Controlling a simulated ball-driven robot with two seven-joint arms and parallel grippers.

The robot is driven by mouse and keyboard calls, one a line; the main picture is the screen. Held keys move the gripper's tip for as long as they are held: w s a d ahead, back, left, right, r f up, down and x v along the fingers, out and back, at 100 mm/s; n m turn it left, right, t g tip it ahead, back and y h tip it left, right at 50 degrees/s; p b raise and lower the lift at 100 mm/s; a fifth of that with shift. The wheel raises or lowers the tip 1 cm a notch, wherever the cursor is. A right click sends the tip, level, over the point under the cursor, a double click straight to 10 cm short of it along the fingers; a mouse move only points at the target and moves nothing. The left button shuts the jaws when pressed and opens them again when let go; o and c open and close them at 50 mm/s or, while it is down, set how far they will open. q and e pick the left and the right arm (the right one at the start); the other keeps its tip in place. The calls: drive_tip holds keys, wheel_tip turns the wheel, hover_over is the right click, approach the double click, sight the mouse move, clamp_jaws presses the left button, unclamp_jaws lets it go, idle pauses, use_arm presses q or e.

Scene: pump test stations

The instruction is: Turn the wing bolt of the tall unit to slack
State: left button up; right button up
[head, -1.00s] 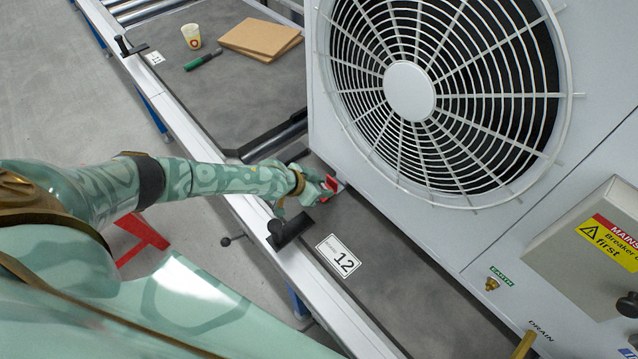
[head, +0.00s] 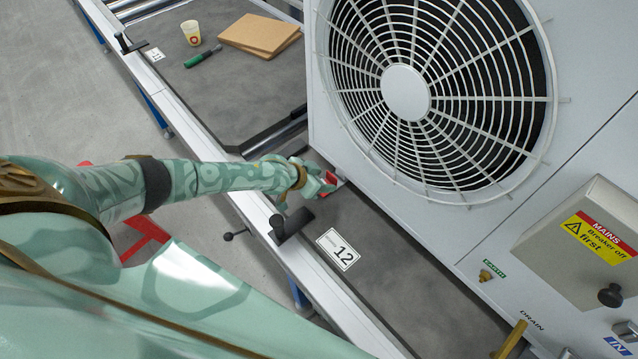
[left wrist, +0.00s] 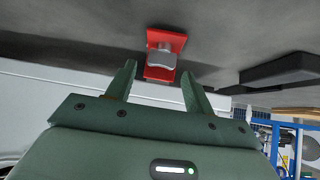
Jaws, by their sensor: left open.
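The tall unit (head: 470,235) is a white cabinet with a large round fan grille, standing on a dark mat. At its lower left corner is a red bracket (head: 329,183). In the left wrist view the red bracket (left wrist: 178,42) carries a grey wing bolt (left wrist: 161,59). My left gripper (head: 318,182) is at this corner, partly hiding the bracket. In the left wrist view my left gripper (left wrist: 158,70) is open, its fingertips on either side of the wing bolt; I cannot tell whether they touch it. My right gripper is not in view.
A black lever (head: 290,223) stands on the pale rail beside my left forearm. A label "12" (head: 338,250) lies on the mat. A cup (head: 191,33), green marker (head: 203,56) and brown boards (head: 260,35) lie farther back. A mains box (head: 570,250) is at right.

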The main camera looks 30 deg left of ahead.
use_arm(q)
drive_tip(key=s+d+r+p, duration=0.6)
drive_tip(key=s+r+p, duration=0.4)
drive_tip(key=s+r, duration=0.1)
drive_tip(key=shift+s+r+p, duration=0.25)
drive_tip(key=shift+s+p, duration=0.05)
drive_tip(key=shift+s, duration=0.5)
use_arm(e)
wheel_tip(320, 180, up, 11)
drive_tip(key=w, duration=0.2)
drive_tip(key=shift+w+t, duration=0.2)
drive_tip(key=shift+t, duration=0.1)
use_arm(q)
drive_tip(key=shift+d, duration=0.1)
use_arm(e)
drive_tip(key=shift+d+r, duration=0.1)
